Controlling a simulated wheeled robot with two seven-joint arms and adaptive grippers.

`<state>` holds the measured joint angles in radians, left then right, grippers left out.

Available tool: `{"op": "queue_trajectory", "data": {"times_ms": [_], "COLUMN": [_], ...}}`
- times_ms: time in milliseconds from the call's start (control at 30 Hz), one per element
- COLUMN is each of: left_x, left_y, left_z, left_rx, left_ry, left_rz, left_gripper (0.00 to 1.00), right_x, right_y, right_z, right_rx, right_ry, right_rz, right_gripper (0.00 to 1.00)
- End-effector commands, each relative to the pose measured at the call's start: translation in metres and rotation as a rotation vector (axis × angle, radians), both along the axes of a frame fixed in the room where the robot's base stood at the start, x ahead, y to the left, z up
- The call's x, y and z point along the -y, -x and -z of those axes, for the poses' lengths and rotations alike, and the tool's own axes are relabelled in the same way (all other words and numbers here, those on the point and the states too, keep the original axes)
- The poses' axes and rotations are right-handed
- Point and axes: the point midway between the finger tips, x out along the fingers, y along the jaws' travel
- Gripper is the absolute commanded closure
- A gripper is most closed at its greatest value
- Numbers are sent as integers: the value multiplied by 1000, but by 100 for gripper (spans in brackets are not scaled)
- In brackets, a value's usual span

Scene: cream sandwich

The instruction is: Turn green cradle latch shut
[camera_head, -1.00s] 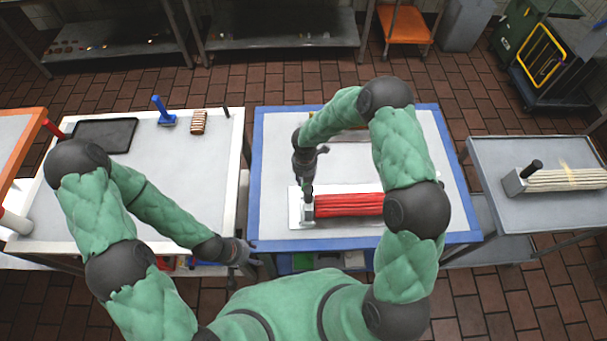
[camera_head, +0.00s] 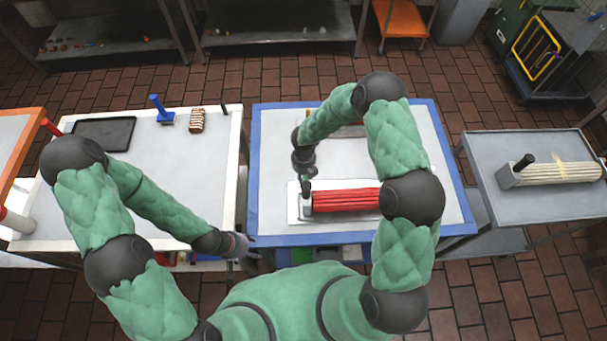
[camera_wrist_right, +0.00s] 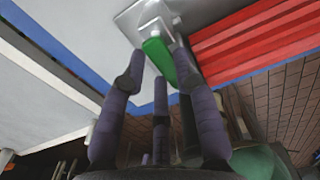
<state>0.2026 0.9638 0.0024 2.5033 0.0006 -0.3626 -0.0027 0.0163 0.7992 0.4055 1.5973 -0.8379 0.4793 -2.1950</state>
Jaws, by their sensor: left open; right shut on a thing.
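The green latch (camera_wrist_right: 159,62) shows in the right wrist view as a green bar on a white block at the end of the cradle. In the head view the cradle (camera_head: 304,205) sits on the blue-edged table with a bundle of red rods (camera_head: 345,199) in it. My right gripper (camera_head: 306,178) is over the left end of the cradle. In the right wrist view its fingers (camera_wrist_right: 155,68) are closed around the green latch. My left gripper (camera_head: 243,250) is open and empty, low near the gap between the two tables; its fingers are hard to make out.
A second cradle with cream rods (camera_head: 560,172) stands on the grey table at right. The white table at left holds a black tray (camera_head: 104,133), a blue-handled tool (camera_head: 162,113) and a striped block (camera_head: 197,120). The blue-edged table (camera_head: 268,175) is clear left of the cradle.

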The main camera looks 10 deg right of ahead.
Motion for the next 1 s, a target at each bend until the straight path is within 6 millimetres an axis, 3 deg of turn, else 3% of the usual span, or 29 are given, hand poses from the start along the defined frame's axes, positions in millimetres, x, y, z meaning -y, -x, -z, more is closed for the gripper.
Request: {"op": "queue_trajectory", "data": {"times_ms": [133, 167, 233, 667, 1000], "left_x": [0, 0, 0, 0, 0], "left_y": [0, 0, 0, 0, 0], "left_z": [0, 0, 0, 0, 0], "left_rx": [0, 0, 0, 0, 0], "left_ry": [0, 0, 0, 0, 0], "left_rz": [0, 0, 0, 0, 0], "left_gripper": [46, 46, 46, 46, 46], "right_x": [0, 0, 0, 0, 0], "right_y": [-2, -2, -2, -1, -2], "right_z": [-1, -1, -1, -5, -63], "right_rx": [4, 4, 4, 3, 6], "right_ry": [1, 1, 1, 1, 0], "right_rz": [-3, -3, -3, -1, -1], "right_gripper": [100, 67, 47, 46, 46]}}
